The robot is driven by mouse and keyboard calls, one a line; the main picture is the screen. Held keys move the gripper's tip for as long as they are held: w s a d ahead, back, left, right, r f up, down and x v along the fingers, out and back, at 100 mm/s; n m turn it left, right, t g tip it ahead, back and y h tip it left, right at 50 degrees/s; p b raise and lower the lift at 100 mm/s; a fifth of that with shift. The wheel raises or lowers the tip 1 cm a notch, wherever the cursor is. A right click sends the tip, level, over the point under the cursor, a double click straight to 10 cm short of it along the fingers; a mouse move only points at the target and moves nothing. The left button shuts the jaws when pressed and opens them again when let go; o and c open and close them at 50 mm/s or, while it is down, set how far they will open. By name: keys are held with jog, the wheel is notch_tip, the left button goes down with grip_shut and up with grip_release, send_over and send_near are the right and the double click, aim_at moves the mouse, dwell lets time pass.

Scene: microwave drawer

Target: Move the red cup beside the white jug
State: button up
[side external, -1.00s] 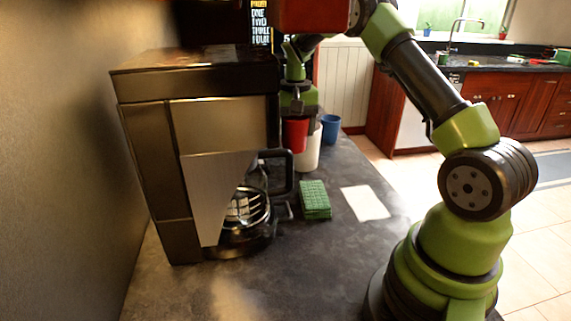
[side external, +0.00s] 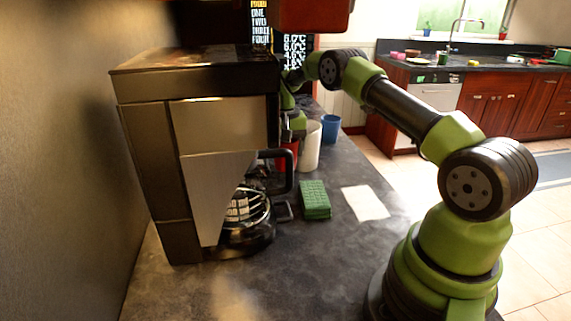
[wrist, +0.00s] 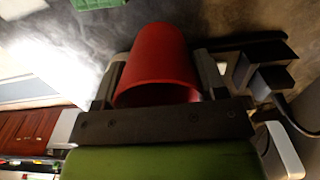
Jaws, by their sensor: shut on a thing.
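The red cup (wrist: 160,58) is upside down in the wrist picture, with its wide end toward my gripper (wrist: 160,82) and a finger on each side of it. My gripper is shut on it. In the side external view the red cup (side external: 290,152) is low beside the white jug (side external: 312,148), on the jug's left, and partly hidden by the coffee maker's handle. I cannot tell whether the cup touches the counter or the jug. My gripper's fingertips are mostly hidden there.
A coffee maker (side external: 218,128) with a glass pot (side external: 248,225) stands in front on the left. A blue cup (side external: 330,128) stands behind the jug. A green sponge (side external: 314,199) and a white sheet (side external: 365,203) lie on the counter.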

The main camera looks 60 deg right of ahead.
jog(key=shift+f, duration=2.25)
jog(key=shift+f, duration=0.1)
jog(key=o, duration=0.9)
jog(key=shift+o, duration=0.2)
jog(key=shift+o, duration=0.3)
notch_tip(320, 180, up, 12)
